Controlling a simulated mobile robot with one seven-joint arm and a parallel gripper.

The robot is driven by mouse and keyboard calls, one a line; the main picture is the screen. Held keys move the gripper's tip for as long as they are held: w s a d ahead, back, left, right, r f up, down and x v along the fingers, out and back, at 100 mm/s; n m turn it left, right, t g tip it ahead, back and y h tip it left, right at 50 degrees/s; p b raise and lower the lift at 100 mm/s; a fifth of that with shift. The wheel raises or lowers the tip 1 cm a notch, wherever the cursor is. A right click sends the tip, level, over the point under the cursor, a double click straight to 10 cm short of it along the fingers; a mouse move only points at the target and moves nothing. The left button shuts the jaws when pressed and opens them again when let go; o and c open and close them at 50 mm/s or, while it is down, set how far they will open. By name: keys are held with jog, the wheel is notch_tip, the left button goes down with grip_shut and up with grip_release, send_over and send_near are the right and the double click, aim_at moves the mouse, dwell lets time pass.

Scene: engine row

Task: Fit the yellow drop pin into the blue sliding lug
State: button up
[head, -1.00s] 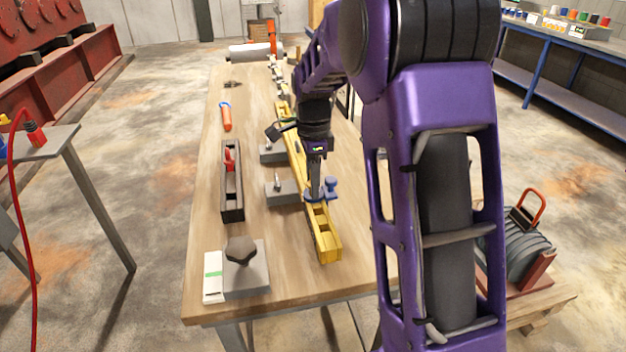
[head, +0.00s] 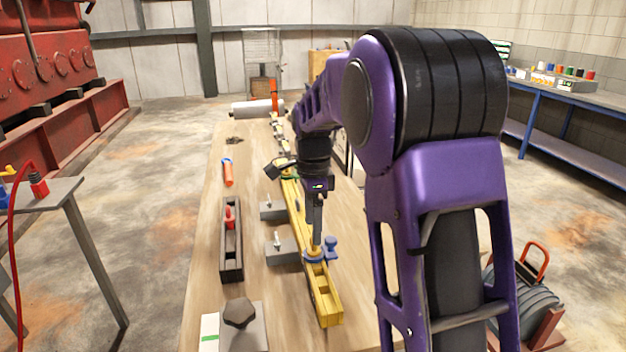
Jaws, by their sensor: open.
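The blue sliding lug (head: 331,246) sits on the long yellow rail (head: 326,300), with a round blue knob on its right side. My gripper (head: 315,246) points down right over the lug's left part and is open. A small yellow patch (head: 314,252) shows at the lug just under my fingertips. It looks like the head of the yellow drop pin, but it is too small to tell how deep it sits or whether the fingers touch it.
Grey clamp blocks (head: 283,252) stand along the rail's left side. A dark narrow tray (head: 232,262) with a red item lies further left on the wooden bench (head: 205,250). A grey block with a dark knob (head: 239,313) is at the front. An orange-handled tool (head: 227,172) lies behind.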

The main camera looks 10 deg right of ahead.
notch_tip(320, 180, up, 12)
jog(key=p, duration=0.1)
jog(key=shift+p, duration=0.35)
